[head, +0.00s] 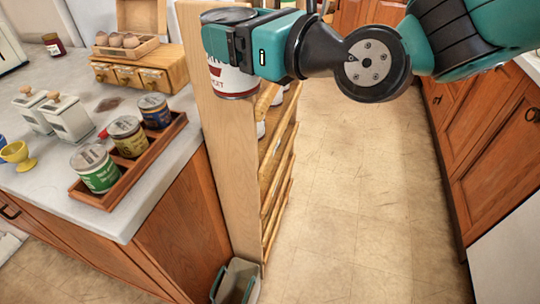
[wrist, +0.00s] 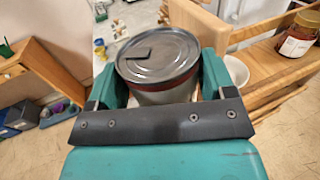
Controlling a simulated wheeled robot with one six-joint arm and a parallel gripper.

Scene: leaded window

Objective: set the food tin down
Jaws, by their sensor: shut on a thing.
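My gripper (head: 230,45) is shut on the food tin (head: 236,82), a metal can with a white and red label. It holds the tin upright in the air, beside the top of the tall wooden shelf unit's end panel (head: 210,150). In the wrist view the tin's grey lid (wrist: 158,52) shows between the two green fingers of my gripper (wrist: 160,76). The gripper hides part of the tin's side in the head view.
A wooden tray (head: 97,199) with three tins stands on the grey counter (head: 50,185) at left. Two white canisters (head: 68,118), a yellow egg cup (head: 19,154) and a drawer box with eggs (head: 140,70) are also there. Floor (head: 350,220) is clear at right.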

